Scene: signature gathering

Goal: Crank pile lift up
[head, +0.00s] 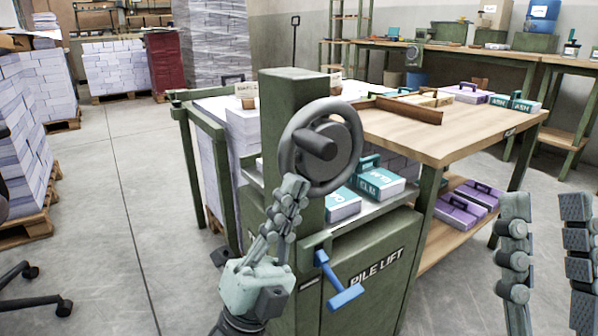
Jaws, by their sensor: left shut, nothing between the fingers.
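The pile lift (375,275) is a green cabinet with a post and white "PILE LIFT" lettering. A dark grey handwheel (352,135) is mounted on the post, with a thick cylindrical knob (316,146) sticking out toward me. A small lever with a blue handle (337,283) hangs on the cabinet front below. My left gripper (293,187) is shut and empty. Its fingertips are just below the wheel's lower left rim in the picture; I cannot tell whether they touch it. My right gripper (547,200) is at the right edge, its two fingers apart and empty.
A wooden worktable (440,130) stands behind and right, with a brown bar (410,108) and boxes. Teal-labelled boxes (380,182) lie on the lift's shelf, purple boxes (470,205) under the table. Paper stacks (120,68) stand at the back left.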

